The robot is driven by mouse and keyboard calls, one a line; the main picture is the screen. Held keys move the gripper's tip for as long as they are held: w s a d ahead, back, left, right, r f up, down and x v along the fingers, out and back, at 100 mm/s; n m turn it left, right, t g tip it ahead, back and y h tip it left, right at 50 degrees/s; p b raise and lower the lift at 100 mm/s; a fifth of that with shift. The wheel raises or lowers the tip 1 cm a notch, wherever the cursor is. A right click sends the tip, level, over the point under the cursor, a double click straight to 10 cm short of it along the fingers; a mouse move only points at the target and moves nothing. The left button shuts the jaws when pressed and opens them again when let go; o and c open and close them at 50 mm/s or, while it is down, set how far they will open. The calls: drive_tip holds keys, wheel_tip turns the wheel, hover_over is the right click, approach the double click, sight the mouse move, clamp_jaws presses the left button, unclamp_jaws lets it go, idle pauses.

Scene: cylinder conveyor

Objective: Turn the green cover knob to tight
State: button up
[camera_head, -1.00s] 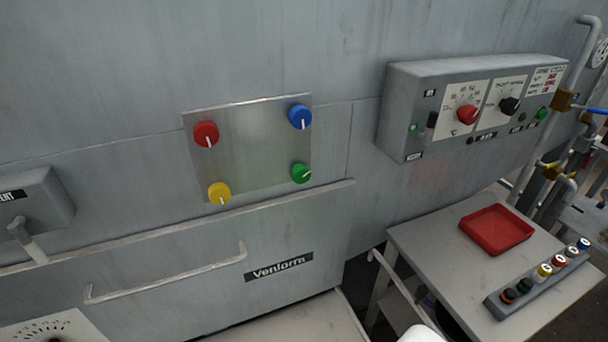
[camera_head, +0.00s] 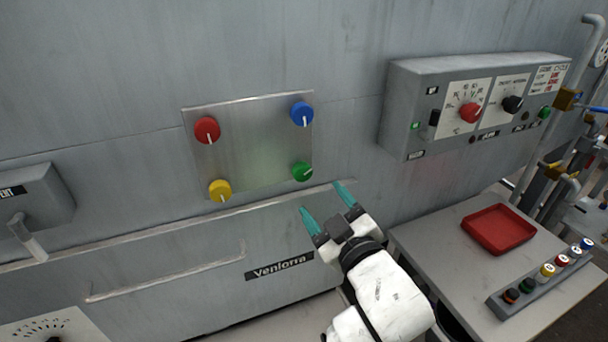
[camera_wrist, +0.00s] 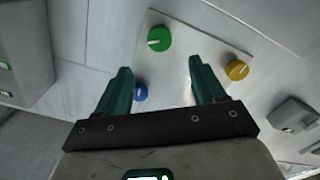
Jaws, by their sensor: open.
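The green knob (camera_head: 302,171) sits at the lower right corner of a square metal cover plate (camera_head: 250,145) on the grey machine wall. Its white pointer line points to the right and slightly up. In the wrist view the green knob (camera_wrist: 159,40) shows beyond and between the fingertips. My gripper (camera_head: 325,198) is open and empty, with teal fingers, just below and right of the green knob in the head view, apart from it. It also shows in the wrist view (camera_wrist: 160,76).
The plate also carries red (camera_head: 207,130), blue (camera_head: 302,114) and yellow (camera_head: 220,190) knobs. A ledge (camera_head: 180,230) runs below the plate. A control box (camera_head: 400,110) juts out at right. A table (camera_head: 450,255) with a red tray (camera_head: 498,229) stands below it.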

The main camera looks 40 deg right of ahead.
sight(303, 174)
drive_tip(key=p+x, duration=0.2)
drive_tip(key=x, duration=0.8)
drive_tip(key=shift+w+d+f, duration=0.1)
drive_tip(key=shift+w, duration=0.1)
drive_tip(key=shift+c, duration=0.3)
drive_tip(key=c, duration=1)
